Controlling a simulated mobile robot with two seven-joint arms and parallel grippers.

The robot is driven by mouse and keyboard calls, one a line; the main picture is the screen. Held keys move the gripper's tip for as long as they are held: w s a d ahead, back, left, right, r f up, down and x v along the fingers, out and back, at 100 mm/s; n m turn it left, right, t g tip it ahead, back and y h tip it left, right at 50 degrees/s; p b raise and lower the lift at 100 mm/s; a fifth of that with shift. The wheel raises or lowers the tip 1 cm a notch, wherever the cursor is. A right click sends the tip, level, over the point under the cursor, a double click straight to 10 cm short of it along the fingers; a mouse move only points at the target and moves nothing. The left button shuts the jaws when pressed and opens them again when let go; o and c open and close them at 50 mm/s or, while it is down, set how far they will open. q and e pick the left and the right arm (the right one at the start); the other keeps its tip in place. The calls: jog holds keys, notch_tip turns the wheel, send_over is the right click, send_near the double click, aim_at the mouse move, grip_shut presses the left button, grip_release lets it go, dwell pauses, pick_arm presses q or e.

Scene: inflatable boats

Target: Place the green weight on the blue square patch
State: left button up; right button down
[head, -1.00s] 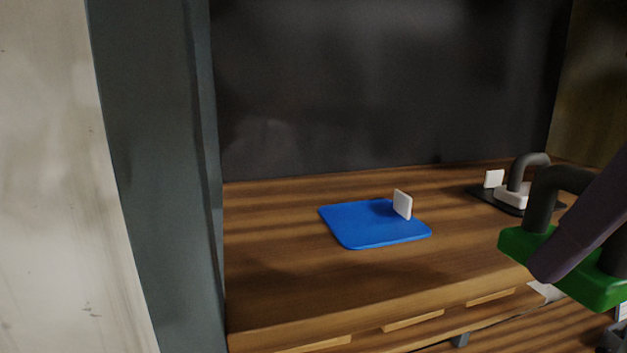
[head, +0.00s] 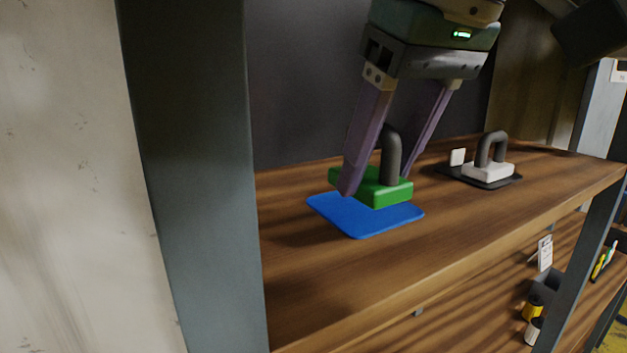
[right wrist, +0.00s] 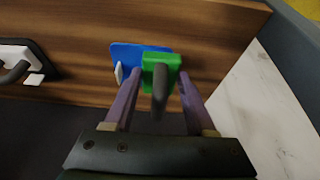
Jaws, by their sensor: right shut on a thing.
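The green weight (head: 377,189), a green block with a dark arched handle, is over the back part of the blue square patch (head: 362,222) on the wooden shelf. My right gripper (head: 376,184) reaches down from above, its purple fingers on either side of the weight, shut on it. In the right wrist view the green weight (right wrist: 160,66) is between the fingertips and overlaps one side of the blue patch (right wrist: 124,54). I cannot tell whether its underside touches the patch. My left gripper is not in view.
A white weight (head: 488,171) with a dark handle stands on a black patch (head: 463,178) to the right, beside a small white tag (head: 457,157). A grey post (head: 195,180) rises at the left. The shelf's front is clear. Small items sit on a lower shelf.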

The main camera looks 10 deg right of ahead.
jog(key=w, duration=0.1)
jog(key=w+a, duration=0.1)
jog(key=w, duration=0.1)
jog(key=shift+w+a, duration=0.3)
jog(key=shift+w, duration=0.05)
jog(key=shift+f, duration=1.7)
jog(key=shift+f, duration=0.2)
jog(key=shift+c, duration=1.1)
grip_release()
